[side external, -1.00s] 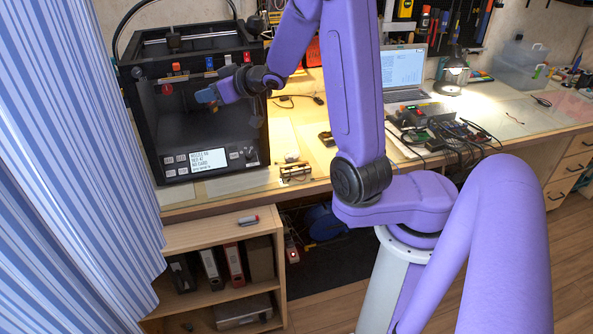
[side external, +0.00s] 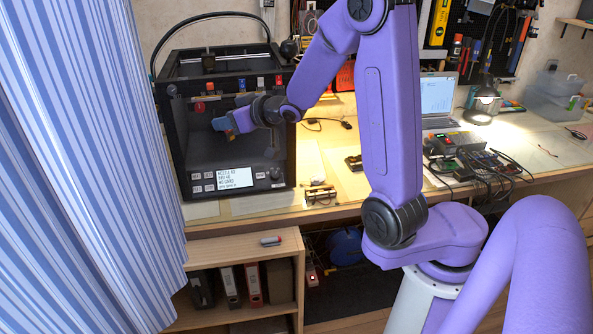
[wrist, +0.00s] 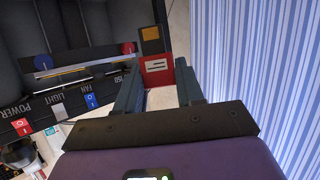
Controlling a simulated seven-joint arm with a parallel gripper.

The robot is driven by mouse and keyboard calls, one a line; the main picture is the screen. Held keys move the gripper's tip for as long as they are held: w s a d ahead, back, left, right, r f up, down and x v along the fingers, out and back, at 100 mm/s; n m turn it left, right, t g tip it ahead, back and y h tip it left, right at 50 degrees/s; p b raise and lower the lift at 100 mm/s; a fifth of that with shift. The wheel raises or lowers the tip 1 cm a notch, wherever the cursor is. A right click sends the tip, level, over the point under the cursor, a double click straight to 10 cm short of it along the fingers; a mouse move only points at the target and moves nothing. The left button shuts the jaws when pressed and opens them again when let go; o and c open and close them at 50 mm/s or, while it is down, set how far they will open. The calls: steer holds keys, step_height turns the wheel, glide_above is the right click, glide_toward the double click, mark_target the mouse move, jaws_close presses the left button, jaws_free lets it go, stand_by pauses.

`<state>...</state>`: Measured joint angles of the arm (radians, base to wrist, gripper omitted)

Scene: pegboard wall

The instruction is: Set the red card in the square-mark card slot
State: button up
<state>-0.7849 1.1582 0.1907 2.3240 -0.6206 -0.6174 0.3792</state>
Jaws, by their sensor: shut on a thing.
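The red card (wrist: 157,66), with a white label, is between the two fingertips of my gripper (wrist: 159,78) in the wrist view. My gripper is shut on it. A dark plate with an orange square (wrist: 150,34) shows just beyond the card; I cannot tell whether this is the square-mark slot or whether the card touches it. In the side external view my gripper (side external: 222,124) is in front of the black machine's (side external: 182,150) open front, below and right of a red knob (side external: 199,106). The card is not clear there.
Switches marked power, light and fan (wrist: 58,110) show upside down in the wrist view, beside a blue knob (wrist: 42,62). A striped curtain (side external: 70,170) hangs close on the machine's left. The bench carries a laptop (side external: 438,98) and a lamp (side external: 485,97) farther right.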

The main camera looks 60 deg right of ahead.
steer(key=r, duration=0.2)
steer(key=d+r, duration=0.1)
steer(key=r, duration=0.2)
steer(key=s+d+m+g+h, duration=0.1)
steer(key=s+d+m+h, duration=0.15)
steer(key=d, duration=0.55)
steer(key=s+d+m+h, duration=0.2)
steer(key=d+h, duration=0.1)
steer(key=d, duration=0.4)
steer(key=m+g+h, duration=0.2)
steer(key=m+h, duration=0.2)
glide_above(321, 193)
steer(key=d, duration=0.3)
steer(key=shift+g, duration=0.3)
steer(key=shift+s+f, duration=0.2)
steer(key=shift+f, duration=8.55)
steer(key=shift+s+f, duration=0.2)
steer(key=shift+f, duration=8.55)
steer(key=o, duration=1.1)
